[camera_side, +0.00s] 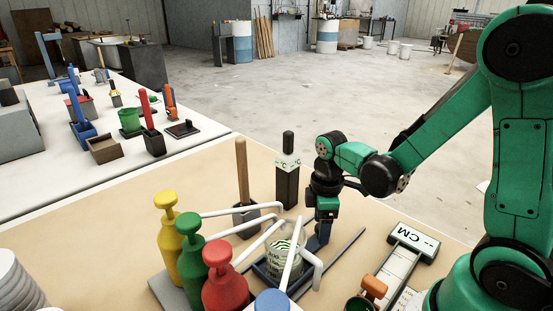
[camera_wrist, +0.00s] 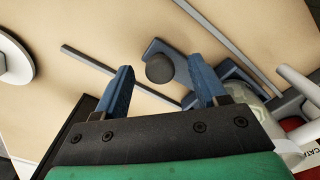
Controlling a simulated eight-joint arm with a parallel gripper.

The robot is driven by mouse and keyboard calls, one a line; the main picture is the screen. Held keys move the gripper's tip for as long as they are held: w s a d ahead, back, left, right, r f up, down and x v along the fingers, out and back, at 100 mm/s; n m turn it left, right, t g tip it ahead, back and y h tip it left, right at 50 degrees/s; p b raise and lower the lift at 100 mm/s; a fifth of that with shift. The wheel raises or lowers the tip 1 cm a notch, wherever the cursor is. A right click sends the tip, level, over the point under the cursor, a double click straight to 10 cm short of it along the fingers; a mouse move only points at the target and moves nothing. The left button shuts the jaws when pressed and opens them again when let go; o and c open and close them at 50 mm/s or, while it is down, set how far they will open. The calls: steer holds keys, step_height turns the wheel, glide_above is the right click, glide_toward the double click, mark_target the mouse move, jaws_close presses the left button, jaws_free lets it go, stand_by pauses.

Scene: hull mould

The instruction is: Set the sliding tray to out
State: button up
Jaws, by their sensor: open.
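The sliding tray (camera_side: 262,272) is a dark blue tray at the front of the bench, with a glass beaker (camera_side: 287,248) standing on it. In the wrist view a blue bracket (camera_wrist: 150,48) carries a dark round knob (camera_wrist: 160,68), which appears to be the tray's handle. My gripper (camera_wrist: 160,85) has its blue fingers apart, one on each side of the knob. I cannot tell whether they touch it. In the side view my gripper (camera_side: 318,240) points down at the right of the beaker, and hides the knob.
Grey rails run beside the tray, one (camera_side: 338,252) at the right. Yellow (camera_side: 169,240), green (camera_side: 190,258) and red (camera_side: 226,290) pump bottles stand close at the left, with white spouts reaching over the beaker. A dark post (camera_side: 288,180) stands behind, and a measuring device (camera_side: 405,255) lies right.

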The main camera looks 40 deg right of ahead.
jaws_close()
stand_by(1.3)
